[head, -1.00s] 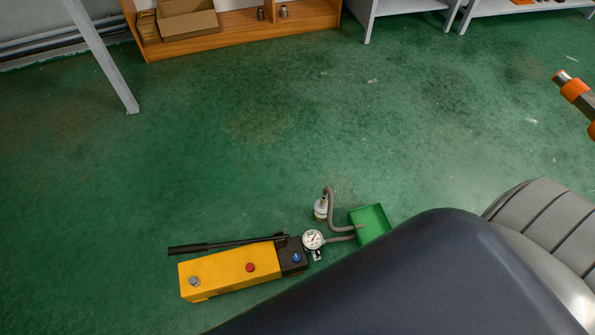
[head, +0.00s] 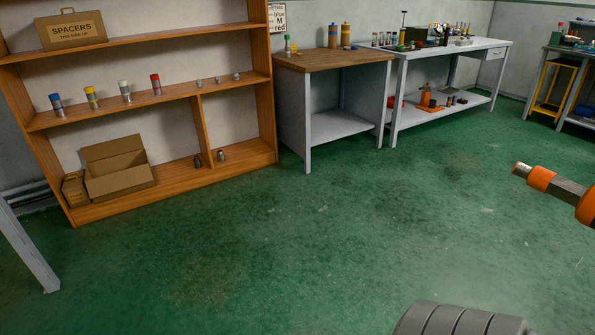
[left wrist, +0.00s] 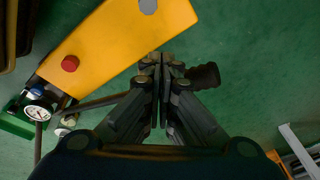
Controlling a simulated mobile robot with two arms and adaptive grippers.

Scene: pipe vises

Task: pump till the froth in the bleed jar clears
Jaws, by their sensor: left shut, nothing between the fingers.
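The yellow hand pump (left wrist: 125,40) with a red knob (left wrist: 70,63) shows in the left wrist view. Its black lever crosses behind my fingers, and the lever's grip (left wrist: 205,78) sticks out on their right. My left gripper (left wrist: 163,62) is shut and empty, in front of the lever; I cannot tell whether they touch. The gauge (left wrist: 38,113) is at the lower left. The bleed jar (left wrist: 66,124) is beside it, small and partly covered; its froth cannot be made out. The head view shows neither pump nor left gripper. My right gripper is not in view.
In the head view, a wooden shelf (head: 265,115) with cartons stands at the left, and a wood-topped bench (head: 335,59) and a grey workbench (head: 450,49) stand behind. An orange and metal piece (head: 541,179) juts in at right. Green floor (head: 250,255) is open between.

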